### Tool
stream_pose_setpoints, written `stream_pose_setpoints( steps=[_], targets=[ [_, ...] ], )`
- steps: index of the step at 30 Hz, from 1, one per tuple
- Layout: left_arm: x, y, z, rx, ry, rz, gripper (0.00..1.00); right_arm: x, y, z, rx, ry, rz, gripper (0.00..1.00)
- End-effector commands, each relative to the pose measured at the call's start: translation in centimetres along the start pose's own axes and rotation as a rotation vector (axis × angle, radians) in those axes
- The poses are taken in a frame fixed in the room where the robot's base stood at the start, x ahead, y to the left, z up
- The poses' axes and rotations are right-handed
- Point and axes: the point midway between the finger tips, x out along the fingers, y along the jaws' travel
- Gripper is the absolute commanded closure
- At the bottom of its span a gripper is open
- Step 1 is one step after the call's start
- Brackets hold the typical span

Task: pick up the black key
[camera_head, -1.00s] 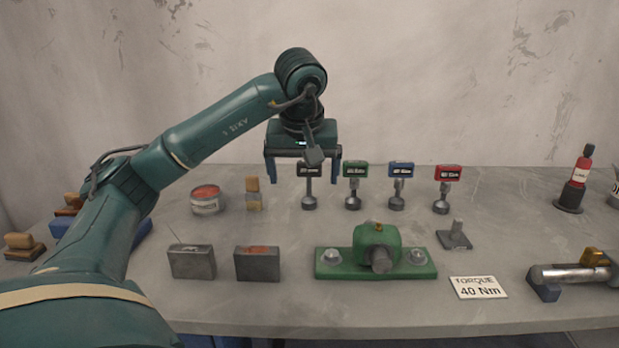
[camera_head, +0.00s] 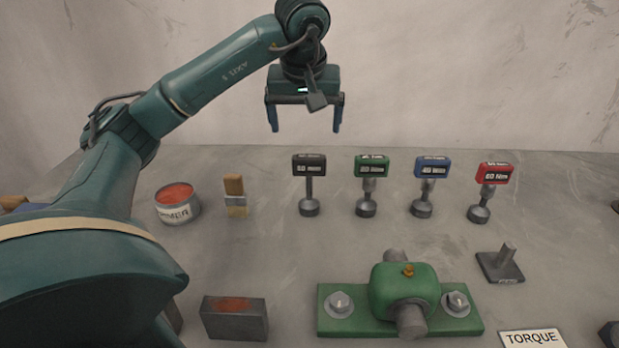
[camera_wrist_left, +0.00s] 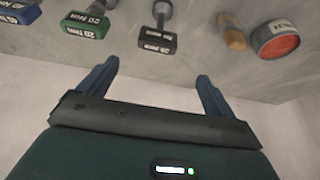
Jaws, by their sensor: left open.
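The black key (camera_head: 309,184) stands upright on the bench, with a black labelled head on a dark stem and a round metal foot. It is at the left end of a row with a green key (camera_head: 370,184), a blue key (camera_head: 428,186) and a red key (camera_head: 489,190). My left gripper (camera_head: 304,128) is open and empty, above and behind the black key, with its fingers apart and pointing down. In the left wrist view the black key's head (camera_wrist_left: 158,40) shows beyond the open fingers, not between them. My right gripper is not in view.
A red-topped tin (camera_head: 177,204) and a brush (camera_head: 235,196) stand left of the keys. In front are a green fixture (camera_head: 400,294) with bolts, a grey block (camera_head: 235,318), a small metal stand (camera_head: 500,264) and a torque card (camera_head: 532,338). A wall rises behind the bench.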

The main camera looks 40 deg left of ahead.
Motion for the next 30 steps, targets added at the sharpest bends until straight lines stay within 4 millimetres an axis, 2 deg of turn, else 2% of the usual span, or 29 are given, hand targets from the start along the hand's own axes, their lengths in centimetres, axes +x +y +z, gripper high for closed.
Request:
stream_pose_setpoints(
  steps=[4, 12, 20, 27, 30],
  targets=[
    [1.8, -0.1, 0.1, 0.0, -0.003, -0.004, 0.09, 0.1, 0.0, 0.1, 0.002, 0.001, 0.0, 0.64],
    [6.6, 0.0, 0.1, -0.001, -0.002, -0.003, 0.09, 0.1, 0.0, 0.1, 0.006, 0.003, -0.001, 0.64],
    [8.6, 0.1, 0.1, 0.001, -0.001, -0.003, 0.09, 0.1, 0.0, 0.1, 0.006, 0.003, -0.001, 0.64],
    [12.1, 0.5, 0.5, -0.001, -0.002, -0.003, 0.09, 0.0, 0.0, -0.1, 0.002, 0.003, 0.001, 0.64],
    [12.9, 0.5, 0.5, 0.0, -0.001, -0.002, 0.09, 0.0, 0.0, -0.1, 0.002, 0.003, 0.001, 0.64]
  ],
)
